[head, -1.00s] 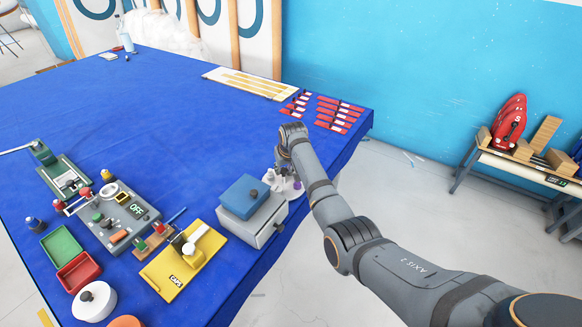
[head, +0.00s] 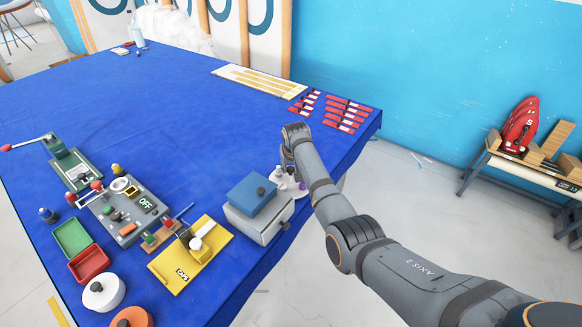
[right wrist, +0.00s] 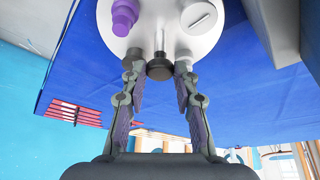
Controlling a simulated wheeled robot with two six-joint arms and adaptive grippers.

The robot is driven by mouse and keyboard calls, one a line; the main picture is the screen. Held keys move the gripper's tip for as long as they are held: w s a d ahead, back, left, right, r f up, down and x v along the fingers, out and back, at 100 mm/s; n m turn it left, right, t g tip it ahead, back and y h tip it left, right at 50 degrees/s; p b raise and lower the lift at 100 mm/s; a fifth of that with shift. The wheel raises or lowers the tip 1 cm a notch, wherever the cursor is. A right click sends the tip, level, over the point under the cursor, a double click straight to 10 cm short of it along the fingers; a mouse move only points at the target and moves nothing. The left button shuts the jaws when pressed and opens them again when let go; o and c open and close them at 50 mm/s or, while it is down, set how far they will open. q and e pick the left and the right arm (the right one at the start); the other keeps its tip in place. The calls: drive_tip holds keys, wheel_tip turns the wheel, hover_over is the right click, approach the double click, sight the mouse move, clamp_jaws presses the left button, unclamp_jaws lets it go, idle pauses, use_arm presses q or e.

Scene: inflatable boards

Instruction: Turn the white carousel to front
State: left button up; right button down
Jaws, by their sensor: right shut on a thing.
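The white carousel (right wrist: 205,40) is a round white disc at the table edge. In the right wrist view it carries a purple bottle (right wrist: 124,16) and a white slotted cap (right wrist: 199,18), and a dark round knob (right wrist: 160,69) sticks out from its rim. My right gripper (right wrist: 160,64) is shut on this knob, with one finger on each side. In the head view my right gripper (head: 287,160) reaches down over the carousel (head: 299,188), and my arm hides much of it. Small white and purple bottles show there. My left gripper is not in view.
A grey box (head: 260,222) with a blue lid (head: 252,193) stands close left of the carousel. A yellow board (head: 175,272), a grey control panel (head: 125,215) and coloured trays lie farther left. Red strips (head: 345,115) lie behind. The blue table's middle is clear.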

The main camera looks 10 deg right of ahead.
drive_tip(key=c, duration=1)
unclamp_jaws()
drive_tip(key=shift+r, duration=0.1)
drive_tip(key=v, duration=1.1)
drive_tip(key=shift+s+r, duration=0.15)
drive_tip(key=shift+r, duration=0.2)
